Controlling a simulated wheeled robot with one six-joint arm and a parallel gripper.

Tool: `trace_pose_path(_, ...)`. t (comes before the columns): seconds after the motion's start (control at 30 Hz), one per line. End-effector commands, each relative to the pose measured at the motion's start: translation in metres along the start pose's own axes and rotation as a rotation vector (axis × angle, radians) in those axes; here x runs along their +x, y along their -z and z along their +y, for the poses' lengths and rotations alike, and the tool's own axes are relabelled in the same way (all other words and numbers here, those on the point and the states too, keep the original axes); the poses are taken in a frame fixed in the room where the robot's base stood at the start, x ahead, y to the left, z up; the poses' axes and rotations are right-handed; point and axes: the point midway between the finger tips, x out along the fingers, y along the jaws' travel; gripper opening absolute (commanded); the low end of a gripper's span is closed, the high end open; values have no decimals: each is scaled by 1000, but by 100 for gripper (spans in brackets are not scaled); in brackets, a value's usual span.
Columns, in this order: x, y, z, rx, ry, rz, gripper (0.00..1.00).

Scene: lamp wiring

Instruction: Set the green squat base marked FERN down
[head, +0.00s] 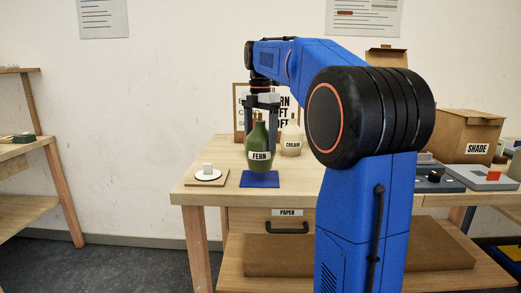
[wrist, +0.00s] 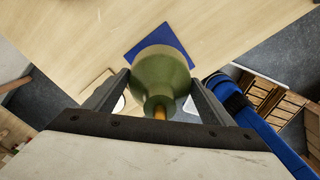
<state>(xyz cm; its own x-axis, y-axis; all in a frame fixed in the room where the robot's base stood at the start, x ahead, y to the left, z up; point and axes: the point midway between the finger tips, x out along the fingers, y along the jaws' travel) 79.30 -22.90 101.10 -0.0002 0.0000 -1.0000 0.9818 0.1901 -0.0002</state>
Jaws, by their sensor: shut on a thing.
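The green squat base (head: 258,150) has a rounded body, a narrow neck and a white label reading FERN. My gripper (head: 262,115) points down and is shut on its neck from above. In the wrist view the green base (wrist: 161,72) sits between the two fingers (wrist: 161,88). It looks upright. A blue square mat (head: 260,181) lies on the table at the front, just below the base in the head view. The mat (wrist: 157,38) shows partly behind the base in the wrist view. I cannot tell whether the base touches the mat or hangs above it.
A cream bottle marked CREAM (head: 291,141) stands behind and right of the green base. A wooden board (head: 190,180) with a white disc and small block is to the left. A framed sign stands behind. A box marked SHADE (head: 462,138) and grey trays are at right.

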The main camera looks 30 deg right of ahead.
Motion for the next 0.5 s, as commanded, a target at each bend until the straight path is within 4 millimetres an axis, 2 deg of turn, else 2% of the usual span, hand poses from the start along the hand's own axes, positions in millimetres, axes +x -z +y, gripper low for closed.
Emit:
trace_pose_path(0.3,34,0,0,0,-1,-1,14)
trace_pose_path(0.5,36,0,0,0,-2,-1,14)
